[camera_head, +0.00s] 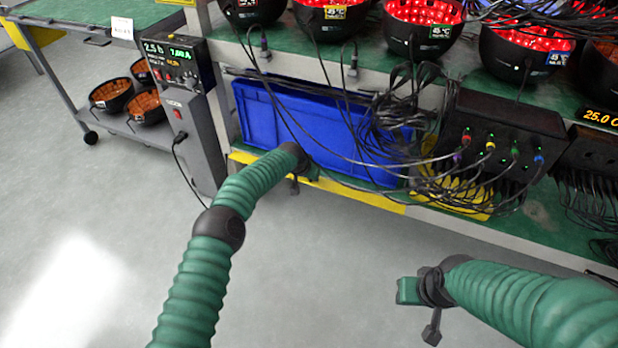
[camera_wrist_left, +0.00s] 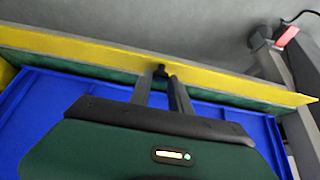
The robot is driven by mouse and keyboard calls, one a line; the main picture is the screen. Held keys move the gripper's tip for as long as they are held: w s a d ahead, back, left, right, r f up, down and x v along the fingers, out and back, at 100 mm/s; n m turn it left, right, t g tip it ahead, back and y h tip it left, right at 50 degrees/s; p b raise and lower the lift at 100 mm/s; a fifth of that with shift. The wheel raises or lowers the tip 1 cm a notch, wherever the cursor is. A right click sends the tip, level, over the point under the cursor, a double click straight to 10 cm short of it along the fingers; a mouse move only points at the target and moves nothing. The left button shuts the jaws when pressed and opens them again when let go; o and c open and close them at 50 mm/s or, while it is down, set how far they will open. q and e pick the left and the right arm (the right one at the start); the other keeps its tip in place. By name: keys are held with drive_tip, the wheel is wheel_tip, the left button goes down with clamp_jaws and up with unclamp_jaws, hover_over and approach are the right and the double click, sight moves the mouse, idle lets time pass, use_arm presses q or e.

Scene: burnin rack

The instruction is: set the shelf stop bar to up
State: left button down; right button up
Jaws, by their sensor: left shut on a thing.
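The yellow stop bar (camera_head: 360,194) runs along the front edge of the lower shelf, low in front of the blue bin (camera_head: 300,125). In the left wrist view the bar (camera_wrist_left: 90,50) crosses the upper part, with a strip of green shelf between it and the blue bin (camera_wrist_left: 40,110). My left gripper (camera_head: 296,182) is at the bar; its tip is partly hidden by the arm. In the wrist view its fingers (camera_wrist_left: 161,76) are shut on a small dark knob at the bar. My right gripper (camera_head: 418,296) is over the floor, apart from the rack; its jaw opening is unclear.
Black cables hang over the bin and bar, running to a black box (camera_head: 505,135) with coloured plugs. A grey power unit (camera_head: 185,110) stands left of the bin. Red-lit bowls (camera_head: 425,25) fill the upper shelf. The floor in front is clear.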

use_arm(q)
drive_tip(key=shift+w+a+r, duration=0.1)
drive_tip(key=shift+w+r, duration=0.05)
drive_tip(key=c, duration=1.2)
unclamp_jaws()
drive_tip(key=shift+c, duration=0.2)
drive_tip(key=shift+r+p, duration=0.35)
drive_tip(key=shift+p, duration=0.1)
drive_tip(key=p+v, duration=0.7)
drive_tip(key=v, duration=0.9)
drive_tip(key=shift+s+f, duration=0.2)
drive_tip(key=shift+s, duration=0.05)
